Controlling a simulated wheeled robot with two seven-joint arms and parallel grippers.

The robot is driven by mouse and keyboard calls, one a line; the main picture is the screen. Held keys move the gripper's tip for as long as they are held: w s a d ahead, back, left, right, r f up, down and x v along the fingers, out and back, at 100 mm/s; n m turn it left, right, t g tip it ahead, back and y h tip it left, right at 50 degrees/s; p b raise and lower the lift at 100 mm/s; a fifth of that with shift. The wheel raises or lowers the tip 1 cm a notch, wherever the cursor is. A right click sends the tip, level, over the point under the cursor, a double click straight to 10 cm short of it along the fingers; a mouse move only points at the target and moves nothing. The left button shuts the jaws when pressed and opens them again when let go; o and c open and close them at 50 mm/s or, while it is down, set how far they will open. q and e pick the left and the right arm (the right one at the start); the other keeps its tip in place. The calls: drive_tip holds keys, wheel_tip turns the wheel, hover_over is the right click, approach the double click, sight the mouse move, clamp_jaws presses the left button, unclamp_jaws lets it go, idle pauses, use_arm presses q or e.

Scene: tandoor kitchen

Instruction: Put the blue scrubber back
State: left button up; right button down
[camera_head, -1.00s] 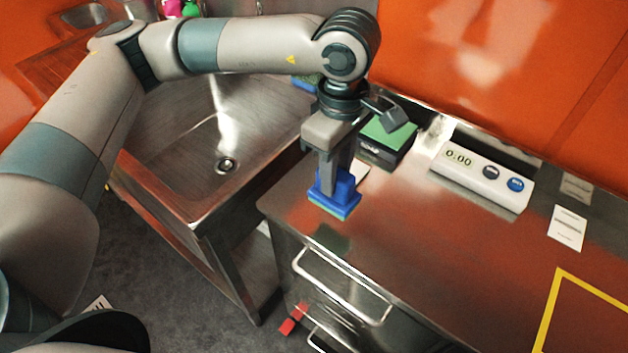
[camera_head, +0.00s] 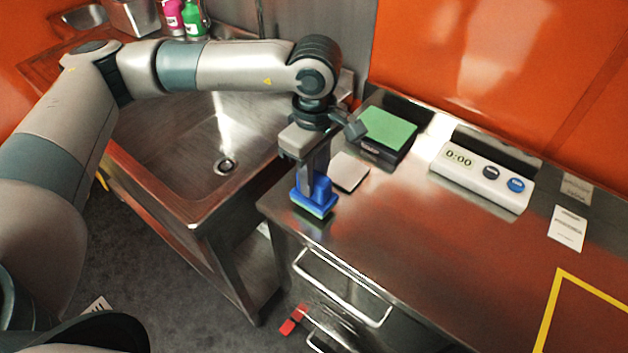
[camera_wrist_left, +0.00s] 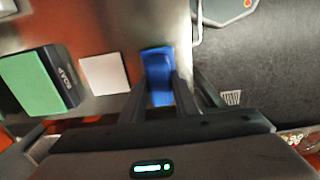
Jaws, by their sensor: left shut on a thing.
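The blue scrubber (camera_head: 315,197) has a blue handle block and a thin green layer at its underside. My left gripper (camera_head: 309,185) is shut on it and holds it near the left front corner of the steel counter (camera_head: 400,225). In the left wrist view the scrubber (camera_wrist_left: 158,72) sits between the two fingers of the gripper (camera_wrist_left: 160,95). I cannot tell if its underside touches the counter. A dark box with a green pad on top (camera_head: 388,132) stands behind it, and "SOAP" is written on its side in the left wrist view (camera_wrist_left: 38,82). My right gripper is out of view.
A pale square (camera_head: 349,172) lies between the scrubber and the green-topped box. A steel sink (camera_head: 225,130) is at the left. The counter's middle is clear, with a yellow outline (camera_head: 548,312) at right.

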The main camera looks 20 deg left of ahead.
use_arm(q)
drive_tip(key=shift+f, duration=0.9)
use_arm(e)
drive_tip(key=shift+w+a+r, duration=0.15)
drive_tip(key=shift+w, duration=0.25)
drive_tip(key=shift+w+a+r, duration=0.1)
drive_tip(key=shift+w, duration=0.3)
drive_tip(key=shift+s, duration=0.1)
use_arm(q)
drive_tip(key=o, duration=0.9)
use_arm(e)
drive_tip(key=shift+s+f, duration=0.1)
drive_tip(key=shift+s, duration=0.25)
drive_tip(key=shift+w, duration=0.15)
